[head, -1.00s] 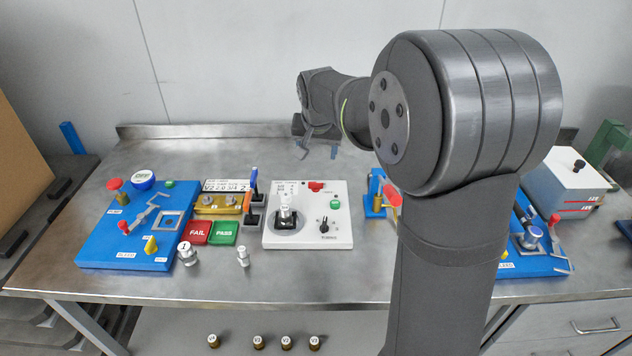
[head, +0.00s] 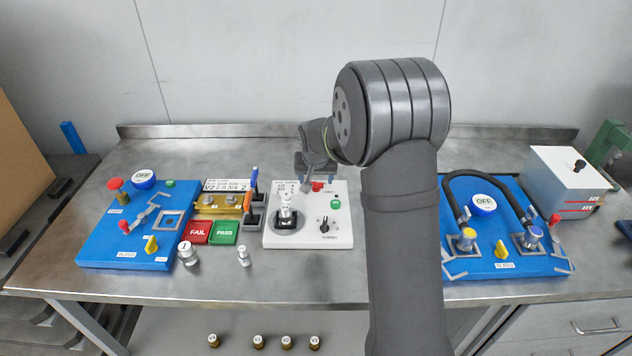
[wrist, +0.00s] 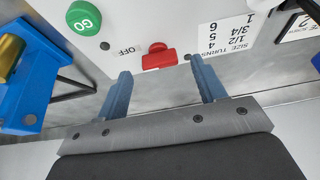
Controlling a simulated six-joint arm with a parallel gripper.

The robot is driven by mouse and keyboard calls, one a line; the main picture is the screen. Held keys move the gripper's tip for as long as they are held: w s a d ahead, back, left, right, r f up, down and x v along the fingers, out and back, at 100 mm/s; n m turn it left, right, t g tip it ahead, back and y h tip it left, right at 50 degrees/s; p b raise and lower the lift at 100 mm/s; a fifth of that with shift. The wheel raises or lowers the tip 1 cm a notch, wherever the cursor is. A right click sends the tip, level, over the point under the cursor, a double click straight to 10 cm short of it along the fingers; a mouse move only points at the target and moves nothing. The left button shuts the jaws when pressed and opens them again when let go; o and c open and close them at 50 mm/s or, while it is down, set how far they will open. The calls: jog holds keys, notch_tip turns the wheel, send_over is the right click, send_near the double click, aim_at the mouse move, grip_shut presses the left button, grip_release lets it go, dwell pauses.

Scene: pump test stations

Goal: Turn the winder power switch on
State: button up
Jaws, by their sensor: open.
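The winder is a white panel (head: 343,228) in the middle of the bench. Its red power switch (head: 317,187) sits at the panel's back edge; in the wrist view the red switch (wrist: 158,58) lies beside a printed OFF label. My gripper (head: 316,173) is at the back edge of the panel, close to the switch. In the wrist view my gripper (wrist: 161,68) is open and empty, its two blue-grey fingers spread either side of the switch. I cannot tell whether either finger touches it.
A green GO button (wrist: 84,18) is on the panel near the switch. Left stand a blue station (head: 95,245), a red FAIL pad (head: 197,232) and a green PASS pad (head: 223,232). Right is another blue station (head: 470,262) with a black hose. The bench front is partly clear.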

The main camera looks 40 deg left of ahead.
aim_at(316, 185)
jog(key=shift+x, duration=1.3)
jog(key=shift+c, duration=0.4)
jog(key=c, duration=0.9)
jog(key=shift+n, duration=0.3)
jog(key=n+g, duration=0.1)
jog(key=n, duration=0.1)
jog(key=n+g+y, duration=0.1)
jog(key=n, duration=0.2)
jog(key=shift+w+d, duration=0.15)
jog(key=shift+w, duration=0.05)
jog(key=n+g, duration=0.1)
jog(key=n, duration=0.2)
jog(key=n+g, duration=0.1)
jog(key=n, duration=0.2)
jog(key=shift+w, duration=0.1)
jog(key=shift+n, duration=0.3)
